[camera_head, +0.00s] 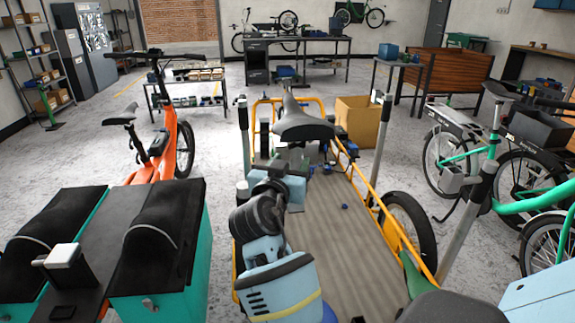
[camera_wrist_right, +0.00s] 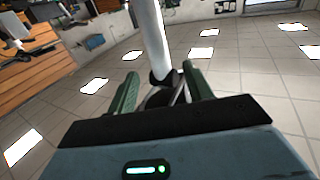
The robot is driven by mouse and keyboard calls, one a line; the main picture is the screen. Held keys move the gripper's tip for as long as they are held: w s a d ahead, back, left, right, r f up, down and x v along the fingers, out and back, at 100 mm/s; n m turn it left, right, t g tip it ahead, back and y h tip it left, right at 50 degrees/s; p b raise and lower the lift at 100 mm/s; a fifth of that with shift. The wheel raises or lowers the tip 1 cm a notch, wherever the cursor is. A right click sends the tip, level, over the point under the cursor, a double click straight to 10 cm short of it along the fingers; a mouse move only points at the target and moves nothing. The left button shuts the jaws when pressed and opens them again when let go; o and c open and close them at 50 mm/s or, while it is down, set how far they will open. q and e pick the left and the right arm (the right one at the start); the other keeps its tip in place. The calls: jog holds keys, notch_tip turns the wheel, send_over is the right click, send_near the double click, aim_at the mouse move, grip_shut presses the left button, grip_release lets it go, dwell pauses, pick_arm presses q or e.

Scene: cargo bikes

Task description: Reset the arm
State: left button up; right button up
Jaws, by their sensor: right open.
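My right gripper (camera_head: 428,275) is low on the right in the head view, with one green finger showing left of a grey post (camera_head: 466,226). In the right wrist view this gripper (camera_wrist_right: 160,85) has its two green fingers apart. A pale post (camera_wrist_right: 151,38) shows between them; I cannot tell whether they touch it. My left arm (camera_head: 278,275), light blue and dark grey, reaches up the middle of the head view. The end of it (camera_head: 292,165) lies over the orange cargo bike's bed, below the dark saddle (camera_head: 301,125). Its fingertips cannot be made out.
The cargo bike's ribbed bed (camera_head: 345,245) has orange rails and upright posts around it. Teal boxes with black lids (camera_head: 160,245) stand left, an orange bike (camera_head: 168,150) behind them. Green bikes (camera_head: 510,180) stand right. Clear floor (camera_head: 215,135) lies beyond.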

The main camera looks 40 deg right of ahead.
pick_arm(q)
jog(key=shift+s+a+r, duration=0.1)
jog(key=shift+s+a, duration=0.05)
jog(key=shift+a, duration=0.5)
pick_arm(e)
jog(key=shift+s+a, duration=0.3)
jog(key=shift+a, duration=0.1)
pick_arm(q)
jog(key=shift+d, duration=0.15)
pick_arm(e)
jog(key=shift+d, duration=0.1)
jog(key=shift+f, duration=0.15)
